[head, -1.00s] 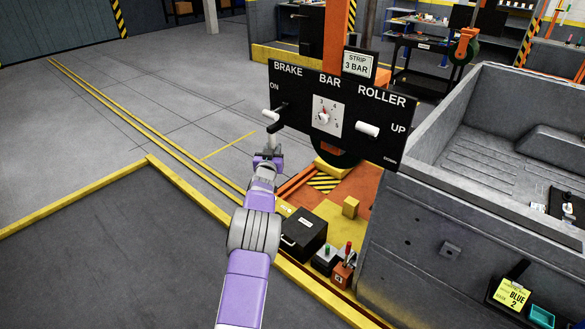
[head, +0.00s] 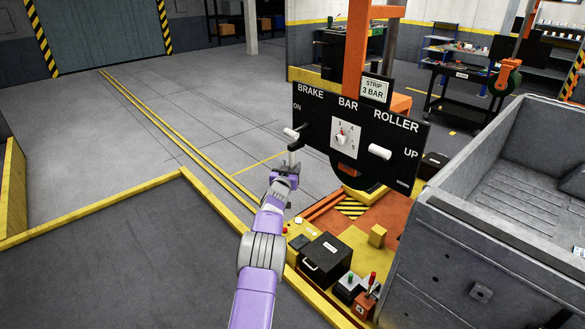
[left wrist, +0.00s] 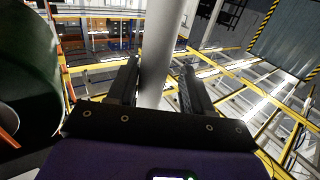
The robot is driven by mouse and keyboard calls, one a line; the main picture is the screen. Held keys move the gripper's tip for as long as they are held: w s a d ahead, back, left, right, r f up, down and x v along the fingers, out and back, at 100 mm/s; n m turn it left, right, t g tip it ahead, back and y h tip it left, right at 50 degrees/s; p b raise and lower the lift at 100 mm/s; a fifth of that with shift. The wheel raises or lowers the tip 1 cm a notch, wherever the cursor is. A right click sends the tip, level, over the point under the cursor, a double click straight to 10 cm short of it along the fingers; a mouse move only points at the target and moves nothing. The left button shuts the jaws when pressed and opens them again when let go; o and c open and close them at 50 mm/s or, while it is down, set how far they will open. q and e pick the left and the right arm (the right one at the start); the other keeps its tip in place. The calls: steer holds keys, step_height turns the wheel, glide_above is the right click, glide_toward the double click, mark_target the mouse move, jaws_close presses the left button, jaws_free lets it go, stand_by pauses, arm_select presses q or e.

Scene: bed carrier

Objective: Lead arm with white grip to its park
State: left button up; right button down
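The control panel (head: 350,136) has a BRAKE lever at its left, ending in a white grip (head: 291,134) that sticks out below the ON mark. My left gripper (head: 292,158) reaches up from below, with its fingertips close under the grip in the head view. In the left wrist view a pale round bar (left wrist: 162,50) stands between the two dark fingers (left wrist: 158,88). The fingers are apart, with a gap showing at the bar's right side; contact at its left is unclear. My right gripper is out of view.
A second white handle (head: 380,152), under ROLLER, sits at the panel's right. Below are a black box (head: 325,259), a yellow block (head: 377,236) and small controls. A grey bin (head: 450,250) stands right. The floor at left is open behind yellow edging.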

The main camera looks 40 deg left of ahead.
arm_select(q)
steer(key=shift+d, duration=0.15)
stand_by(0.3)
steer(key=v, duration=0.7)
steer(key=shift+s+b, duration=0.2)
steer(key=shift+b, duration=0.2)
steer(key=shift+d, duration=0.1)
